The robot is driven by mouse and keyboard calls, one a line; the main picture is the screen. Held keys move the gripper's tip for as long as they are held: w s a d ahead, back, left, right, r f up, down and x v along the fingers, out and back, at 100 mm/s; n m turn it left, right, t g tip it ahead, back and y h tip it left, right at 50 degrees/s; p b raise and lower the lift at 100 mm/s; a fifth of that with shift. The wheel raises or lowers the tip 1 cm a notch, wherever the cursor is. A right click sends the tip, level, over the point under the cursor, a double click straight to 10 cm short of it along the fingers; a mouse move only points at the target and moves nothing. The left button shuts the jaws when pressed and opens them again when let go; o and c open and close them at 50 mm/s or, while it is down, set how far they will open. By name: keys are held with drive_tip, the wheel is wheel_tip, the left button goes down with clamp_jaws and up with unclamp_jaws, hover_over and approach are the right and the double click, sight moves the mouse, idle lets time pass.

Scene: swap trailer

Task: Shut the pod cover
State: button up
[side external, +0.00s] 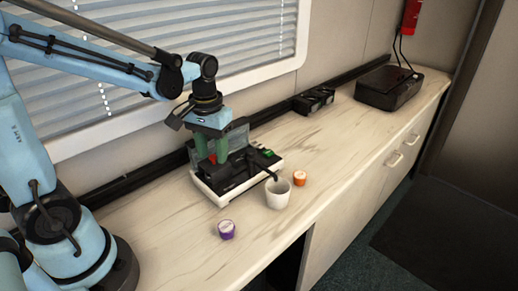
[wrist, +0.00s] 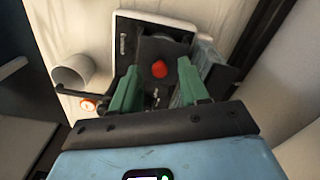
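The pod machine (side external: 240,185) has a white base and a black body, with a grey see-through tank at its back. It also shows in the wrist view (wrist: 125,42). My gripper (side external: 213,159) points down over it. In the wrist view my gripper (wrist: 158,66) has its two green fingers apart. A red piece (wrist: 159,69) shows between them, on or in the black top; I cannot tell whether it is a pod or part of the machine. The fingers do not visibly hold it. I cannot clearly make out the pod cover or its angle behind the fingers.
A white cup (side external: 278,193) stands by the machine's spout, with an orange pod (side external: 300,178) beside it. A purple pod (side external: 227,229) lies near the counter's front edge. Dark boxes (side external: 314,101) (side external: 389,88) sit farther right. The counter between is clear.

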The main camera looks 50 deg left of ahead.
sight(213, 156)
wheel_tip(213, 156, up, 12)
idle(0.9)
drive_tip(key=s+d+f+m+t, duration=0.3)
drive_tip(key=d+f+m+t, duration=0.1)
drive_tip(key=f+t, duration=0.3)
drive_tip(key=shift+s+d+f, duration=0.2)
drive_tip(key=shift+s+d, duration=0.05)
drive_tip(key=shift+d, duration=0.3)
